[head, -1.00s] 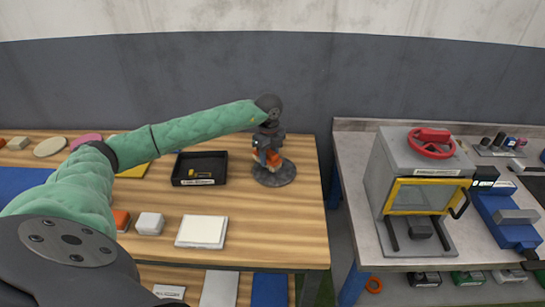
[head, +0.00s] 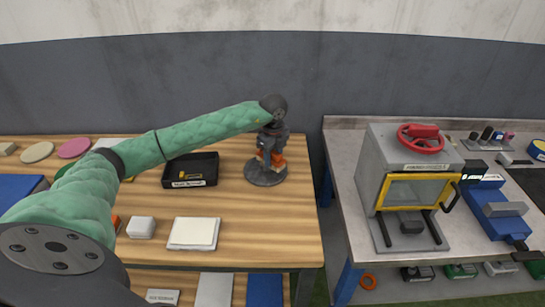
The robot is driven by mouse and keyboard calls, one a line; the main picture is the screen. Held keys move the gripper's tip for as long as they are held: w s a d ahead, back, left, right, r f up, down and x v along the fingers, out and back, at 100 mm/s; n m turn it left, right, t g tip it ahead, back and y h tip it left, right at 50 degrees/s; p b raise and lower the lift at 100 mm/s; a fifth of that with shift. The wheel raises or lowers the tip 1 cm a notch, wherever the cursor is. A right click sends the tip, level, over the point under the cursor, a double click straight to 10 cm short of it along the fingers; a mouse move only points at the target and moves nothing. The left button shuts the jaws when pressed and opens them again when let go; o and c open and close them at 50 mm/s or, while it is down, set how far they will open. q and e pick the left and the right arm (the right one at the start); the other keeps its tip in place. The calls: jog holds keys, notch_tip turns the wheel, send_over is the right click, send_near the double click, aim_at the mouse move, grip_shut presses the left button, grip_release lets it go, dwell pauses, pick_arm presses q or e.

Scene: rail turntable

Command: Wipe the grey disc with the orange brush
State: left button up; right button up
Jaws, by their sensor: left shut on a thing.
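The grey disc (head: 263,178) lies flat on the wooden table near its right end. My left gripper (head: 270,157) points down over the disc and is shut on the orange brush (head: 278,158). The brush is partly hidden by the gripper; its lower end is at the disc, and I cannot tell for sure whether it touches. My right gripper is not in view.
A black tray (head: 178,183) with a small yellow item stands left of the disc. A cream pad (head: 194,234) and a white block (head: 141,227) lie nearer the front. A metal bench (head: 345,205) with a grey cabinet (head: 368,165) stands to the right, across a gap.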

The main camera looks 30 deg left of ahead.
aim_at(260, 169)
pick_arm(q)
jog(key=shift+s+a+b, duration=0.15)
jog(key=shift+s+a, duration=0.2)
jog(key=shift+a, duration=0.35)
jog(key=shift+s+a+b, duration=0.1)
jog(key=shift+s+a, duration=0.2)
jog(key=shift+a, duration=0.45)
jog(key=shift+s+a+b, duration=0.15)
jog(key=shift+s+a, duration=0.2)
jog(key=shift+a, duration=0.35)
jog(key=shift+w+d, duration=0.35)
jog(key=shift+d, duration=0.45)
jog(key=shift+w+d, duration=0.4)
jog(key=shift+d, duration=0.35)
jog(key=shift+w+d, duration=0.35)
jog(key=shift+d, duration=0.45)
jog(key=shift+c, duration=0.3)
jog(key=shift+r, duration=0.1)
jog(key=shift+r+p, duration=1.5)
jog(key=shift+r, duration=2.4)
